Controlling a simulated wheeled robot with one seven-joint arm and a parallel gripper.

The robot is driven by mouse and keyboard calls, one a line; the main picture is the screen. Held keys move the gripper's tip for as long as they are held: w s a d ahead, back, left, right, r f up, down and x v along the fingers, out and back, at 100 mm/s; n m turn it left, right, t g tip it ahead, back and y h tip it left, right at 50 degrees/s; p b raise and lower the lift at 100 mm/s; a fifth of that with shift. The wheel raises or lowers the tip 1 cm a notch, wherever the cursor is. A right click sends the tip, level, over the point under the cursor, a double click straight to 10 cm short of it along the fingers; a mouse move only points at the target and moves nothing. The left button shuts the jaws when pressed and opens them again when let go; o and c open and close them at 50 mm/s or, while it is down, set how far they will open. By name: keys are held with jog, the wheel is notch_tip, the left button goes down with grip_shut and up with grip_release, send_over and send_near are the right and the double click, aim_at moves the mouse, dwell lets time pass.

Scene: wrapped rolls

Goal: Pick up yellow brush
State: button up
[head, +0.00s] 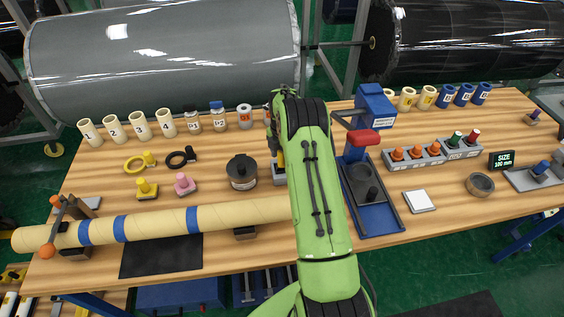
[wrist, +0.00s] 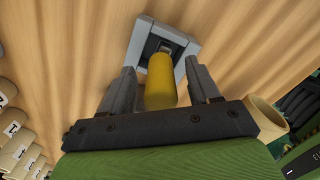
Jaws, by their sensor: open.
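The yellow brush (wrist: 160,82) shows in the wrist view as a yellow cylindrical handle with its far end in a square grey holder (wrist: 187,47). My gripper (wrist: 163,84) is open, with one grey finger on each side of the yellow handle. A gap shows on the left side; the right finger is close, and I cannot tell whether it touches. In the head view a small yellow part of the brush (head: 280,158) shows beside my green arm, above the grey holder (head: 279,176). My arm hides much of this area.
A dark round pot (head: 242,172) stands left of the holder. Numbered cream cups (head: 139,125) and small bottles (head: 218,115) line the back.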

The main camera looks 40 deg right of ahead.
jog(key=shift+r, duration=0.1)
jog(key=c, duration=1.1)
notch_tip(320, 180, up, 10)
